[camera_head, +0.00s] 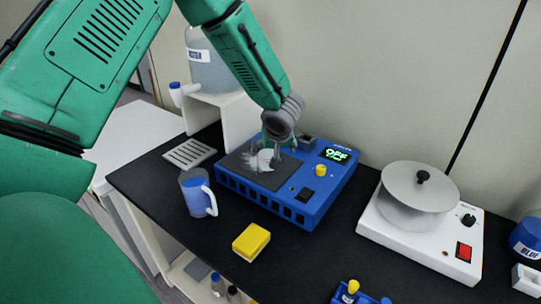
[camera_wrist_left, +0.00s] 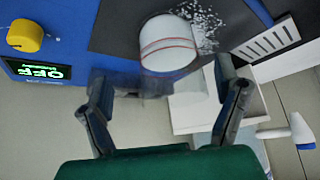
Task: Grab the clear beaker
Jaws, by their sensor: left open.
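The clear beaker (camera_head: 264,160) stands on the dark plate of the blue heater unit (camera_head: 313,203), with white material in or around it. In the left wrist view the beaker (camera_wrist_left: 168,45) shows a white body with red lines, beyond the fingertips. My left gripper (camera_head: 283,146) is over the plate, right beside the beaker, and partly hides it in the head view. Its two fingers (camera_wrist_left: 160,78) are apart, and nothing is clamped between them. Whether a finger touches the beaker cannot be told. My right gripper is not in view.
A blue-filled mug (camera_head: 194,194) and a yellow block (camera_head: 251,242) stand in front of the heater. A white device with a round plate (camera_head: 421,185) is to the right. A large bottle (camera_head: 209,62) stands on a white stand behind. White granules (camera_wrist_left: 203,24) lie on the plate.

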